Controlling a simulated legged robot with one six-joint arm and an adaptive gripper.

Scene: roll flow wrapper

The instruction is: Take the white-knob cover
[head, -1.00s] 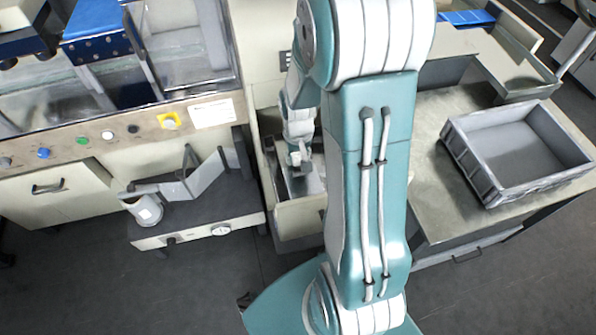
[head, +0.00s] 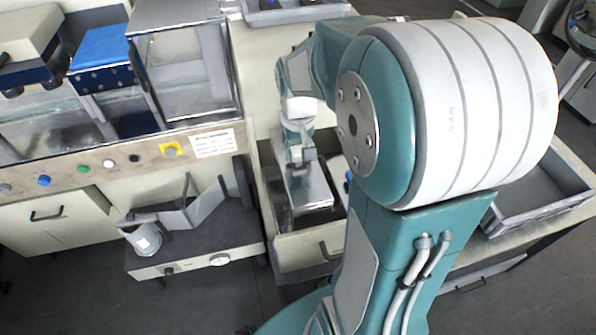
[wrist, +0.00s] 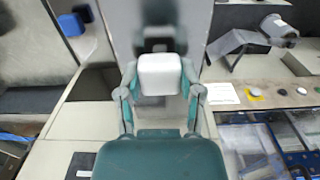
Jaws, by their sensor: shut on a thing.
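The white-knob cover (head: 311,187) is a grey metal piece in or just above the open drawer (head: 305,243) in the head view. I cannot tell whether it touches the drawer. My gripper (head: 299,160) is above it, pointing down. In the wrist view my gripper (wrist: 160,82) is shut on the white knob (wrist: 158,74), with one finger on each side. The grey surface of the cover (wrist: 170,18) spreads behind the knob. A blue knob (wrist: 70,24) stands on another piece beside it. My arm hides part of the drawer's right side.
A machine with glass guards and a row of buttons (head: 108,163) stands at the left. A low shelf (head: 200,240) with a bracket and white cylinder (head: 143,239) is left of the drawer. A grey crate (head: 545,190) sits on the right bench, partly behind my arm.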

